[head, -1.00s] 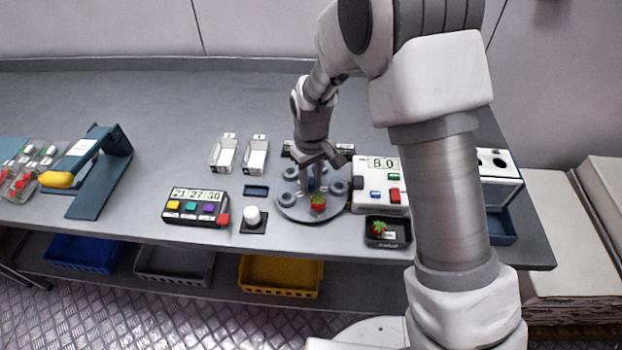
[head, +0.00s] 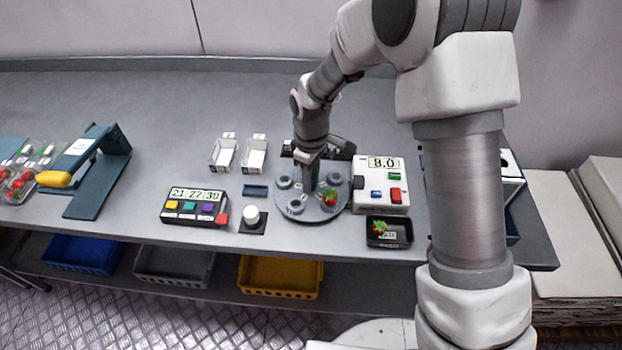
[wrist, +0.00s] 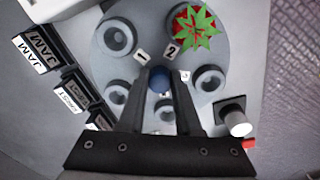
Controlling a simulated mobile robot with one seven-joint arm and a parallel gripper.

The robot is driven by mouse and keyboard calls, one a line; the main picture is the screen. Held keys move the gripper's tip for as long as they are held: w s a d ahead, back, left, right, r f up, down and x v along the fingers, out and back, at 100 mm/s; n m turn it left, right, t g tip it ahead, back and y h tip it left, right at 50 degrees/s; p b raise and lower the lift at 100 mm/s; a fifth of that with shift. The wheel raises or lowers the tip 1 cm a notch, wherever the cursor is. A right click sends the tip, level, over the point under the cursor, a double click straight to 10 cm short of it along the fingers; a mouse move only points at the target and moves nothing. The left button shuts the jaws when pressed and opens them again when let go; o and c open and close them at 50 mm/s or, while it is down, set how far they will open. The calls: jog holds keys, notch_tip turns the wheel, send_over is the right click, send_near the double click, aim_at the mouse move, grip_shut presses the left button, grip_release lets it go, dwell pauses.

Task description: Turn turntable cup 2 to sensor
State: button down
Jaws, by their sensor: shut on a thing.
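The round grey turntable (head: 312,216) carries several ring-shaped cups and a central blue knob (wrist: 160,79). A red strawberry with green leaves sits at the cup marked 2, front right in the head view (head: 329,198) and at the top in the wrist view (wrist: 195,27). My gripper (wrist: 160,84) points down over the centre, its fingers shut on the blue knob; the head view partly hides this grip. A white box (head: 380,172) with display 8.0 stands close to the turntable's right, with a dark part facing it. I cannot tell for certain which part is the sensor.
A black tray (head: 404,238) with a strawberry lies front right. A white knob (head: 251,215) on a black base and a button panel (head: 193,219) stand left. Black labelled boxes (wrist: 38,50) stand close behind the turntable.

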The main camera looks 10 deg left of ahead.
jog(key=shift+n, duration=2.2)
jog(key=shift+n+p, duration=0.7)
jog(key=shift+n, duration=1.6)
jog(key=c, duration=0.6)
grip_release()
jog(key=shift+r, duration=0.1)
notch_tip(320, 180, up, 17)
jog(key=p, duration=0.1)
jog(key=shift+r, duration=0.15)
